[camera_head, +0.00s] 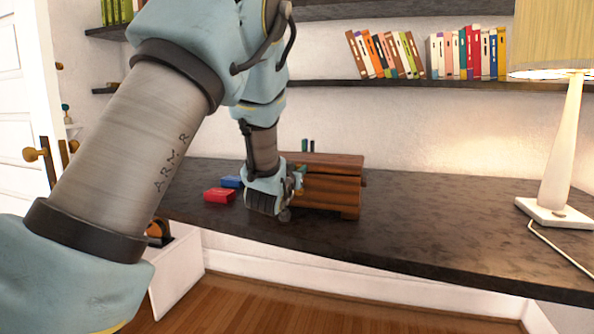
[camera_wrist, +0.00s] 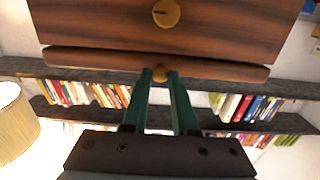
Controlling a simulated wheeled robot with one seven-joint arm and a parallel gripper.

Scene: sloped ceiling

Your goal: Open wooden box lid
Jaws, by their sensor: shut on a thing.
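The wooden box (camera_head: 335,196) stands on the dark shelf top, with its reddish-brown lid (camera_head: 328,160) lying over it. The lid looks down or nearly down; I cannot tell whether there is a small gap. My gripper (camera_head: 299,178) is at the left side of the box and hides part of it. In the wrist view the box front (camera_wrist: 100,22) has a round brass disc (camera_wrist: 166,12). The lid's edge (camera_wrist: 90,60) carries a small brass knob (camera_wrist: 161,73). My gripper's green fingers (camera_wrist: 162,76) are shut on this knob.
A lamp (camera_head: 558,160) stands at the right of the dark counter (camera_head: 430,215). Wall shelves with books (camera_head: 470,55) are above. The counter between box and lamp is clear.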

